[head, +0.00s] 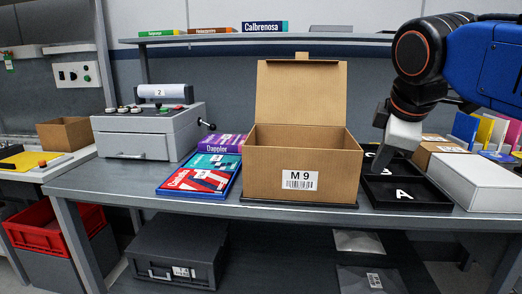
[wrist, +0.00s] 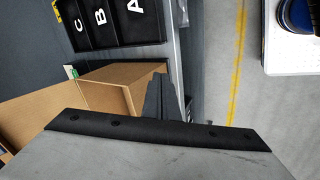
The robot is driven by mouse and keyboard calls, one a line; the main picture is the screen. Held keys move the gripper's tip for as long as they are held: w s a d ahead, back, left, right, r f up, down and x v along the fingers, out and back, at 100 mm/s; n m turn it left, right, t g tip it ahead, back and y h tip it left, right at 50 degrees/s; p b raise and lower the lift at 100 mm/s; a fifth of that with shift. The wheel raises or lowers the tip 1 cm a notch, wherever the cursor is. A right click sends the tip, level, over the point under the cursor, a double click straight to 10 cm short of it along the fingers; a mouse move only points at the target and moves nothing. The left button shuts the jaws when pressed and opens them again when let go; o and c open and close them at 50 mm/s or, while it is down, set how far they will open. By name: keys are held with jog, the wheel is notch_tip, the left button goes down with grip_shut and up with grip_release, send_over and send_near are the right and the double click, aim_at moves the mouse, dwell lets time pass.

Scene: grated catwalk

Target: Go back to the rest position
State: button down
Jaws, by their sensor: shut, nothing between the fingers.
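My gripper (head: 382,158) hangs pointing down at the right of the workbench (head: 225,208), over the black divided tray (head: 430,205). It is shut with nothing between its fingers. In the wrist view its dark fingertips (wrist: 156,98) stand close together, in front of the cardboard box. That open cardboard box (head: 268,182), labelled M 9, stands left of my gripper with its back flap up. The box's floor is hidden in the head view. The tray's A compartment shows empty apart from its letter. My gripper hides part of the tray in the head view.
Left of the box lie flat boxed items (head: 205,172) and a grey machine (head: 150,130) with a side crank. A white case (head: 475,182) sits right of the tray. A shelf (head: 240,38) runs behind. A dark bin (head: 175,252) and a red crate (head: 45,230) are below.

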jog(key=s+d+f+m, duration=0.1)
jog(key=s+f+m, duration=0.3)
jog(key=f, duration=0.5)
jog(key=s+d+f+m+g, duration=0.1)
jog(key=s+f+m, duration=0.3)
jog(key=f, duration=0.5)
jog(key=s+d+f+m, duration=0.2)
jog(key=s+f+m, duration=0.3)
jog(key=f, duration=0.4)
jog(key=shift+y, duration=0.4)
jog(key=shift+s+d, duration=0.1)
